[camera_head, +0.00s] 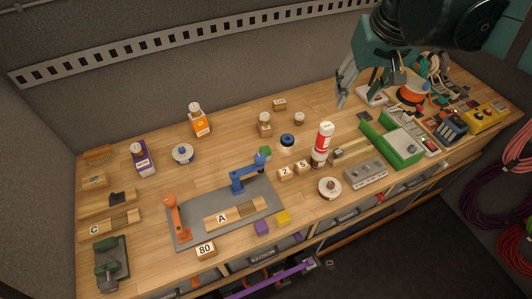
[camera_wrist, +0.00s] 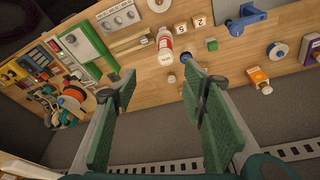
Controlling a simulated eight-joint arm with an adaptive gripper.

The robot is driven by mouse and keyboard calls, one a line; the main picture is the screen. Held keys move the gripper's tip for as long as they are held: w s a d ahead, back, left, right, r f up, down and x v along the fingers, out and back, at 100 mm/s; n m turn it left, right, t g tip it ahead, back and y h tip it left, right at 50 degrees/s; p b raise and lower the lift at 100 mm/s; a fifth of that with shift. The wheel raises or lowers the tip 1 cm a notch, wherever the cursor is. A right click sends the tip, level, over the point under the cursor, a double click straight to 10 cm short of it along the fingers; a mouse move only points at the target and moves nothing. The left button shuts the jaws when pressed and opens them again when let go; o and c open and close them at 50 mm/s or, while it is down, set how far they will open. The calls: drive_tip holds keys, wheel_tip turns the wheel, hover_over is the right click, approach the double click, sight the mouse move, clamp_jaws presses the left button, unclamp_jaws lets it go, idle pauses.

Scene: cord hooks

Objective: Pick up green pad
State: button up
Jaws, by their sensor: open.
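Several green things are in view, and I cannot tell for sure which is the green pad. A large green piece with a pale panel (camera_head: 395,142) lies at the right of the bench; it shows at the upper left in the wrist view (camera_wrist: 88,46). A small green cube (camera_head: 265,152) sits mid-bench, behind the blue clamp-like tool (camera_head: 248,176). A dark green tool (camera_head: 112,262) lies at the front left corner. My gripper (camera_head: 360,100) is open and empty above the back right of the bench, apart from all of these. Its green-lined fingers spread wide in the wrist view (camera_wrist: 158,82).
A red and white bottle (camera_head: 322,145) stands left of the large green piece. A grey block (camera_head: 366,174) lies in front of it. Cables, an orange reel (camera_head: 411,92) and meters crowd the right end. A slotted metal rail (camera_head: 180,45) runs along the wall.

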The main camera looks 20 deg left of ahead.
drive_tip(key=w+a+f+n+g, duration=0.2)
drive_tip(key=w+a, duration=0.1)
drive_tip(key=a, duration=1.1)
drive_tip(key=n+g+h, duration=0.1)
drive_tip(key=n, duration=0.1)
hover_over(265, 149)
wheel_tip(265, 149, down, 3)
wheel_tip(265, 149, down, 27)
drive_tip(key=shift+a+b, duration=0.15)
drive_tip(key=shift+b, duration=0.3)
drive_tip(key=shift+f, duration=0.5)
drive_tip(key=shift+f, duration=0.15)
drive_tip(key=shift+f, duration=1.15)
drive_tip(key=shift+d+f, duration=0.2)
drive_tip(key=shift+f, duration=2.4)
drive_tip(key=shift+c, duration=0.7)
